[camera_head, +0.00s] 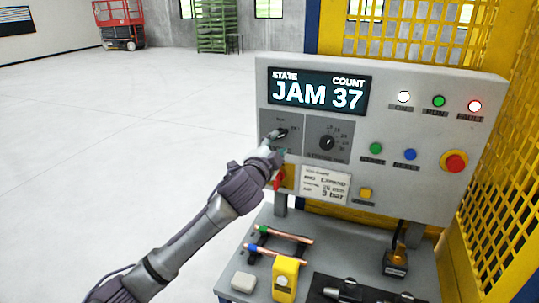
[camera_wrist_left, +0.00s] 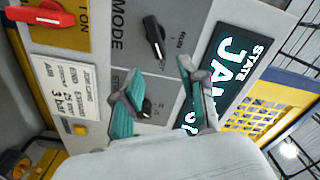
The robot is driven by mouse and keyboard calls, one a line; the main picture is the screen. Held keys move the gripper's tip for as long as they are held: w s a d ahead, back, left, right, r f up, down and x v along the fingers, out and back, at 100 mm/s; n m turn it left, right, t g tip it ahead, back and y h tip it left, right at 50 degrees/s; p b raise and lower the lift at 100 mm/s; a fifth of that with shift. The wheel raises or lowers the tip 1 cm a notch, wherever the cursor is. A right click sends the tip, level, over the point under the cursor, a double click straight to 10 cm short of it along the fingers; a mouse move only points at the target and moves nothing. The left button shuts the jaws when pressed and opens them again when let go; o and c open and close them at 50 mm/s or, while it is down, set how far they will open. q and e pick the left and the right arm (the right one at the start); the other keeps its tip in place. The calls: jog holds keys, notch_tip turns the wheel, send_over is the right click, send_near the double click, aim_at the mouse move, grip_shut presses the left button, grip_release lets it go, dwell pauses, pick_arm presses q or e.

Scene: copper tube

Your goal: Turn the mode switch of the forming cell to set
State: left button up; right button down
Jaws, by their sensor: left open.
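The mode switch (camera_head: 282,133) is a small black knob on the left grey plate of the forming cell's panel (camera_head: 390,185). The display (camera_head: 318,92) reads JAM 37. My right gripper is not in view.
A second black knob (camera_head: 327,142) with a number scale sits right of the mode switch. A red handle (camera_wrist_left: 42,14) is near my gripper. A red stop button (camera_head: 455,162) is at the right. Copper tubes (camera_head: 285,236) and a yellow device (camera_head: 285,279) are on the bench below.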

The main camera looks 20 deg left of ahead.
pick_arm(q)
jog(key=s, duration=0.5)
jog(key=shift+s+a, duration=0.1)
jog(key=shift+s, duration=0.2)
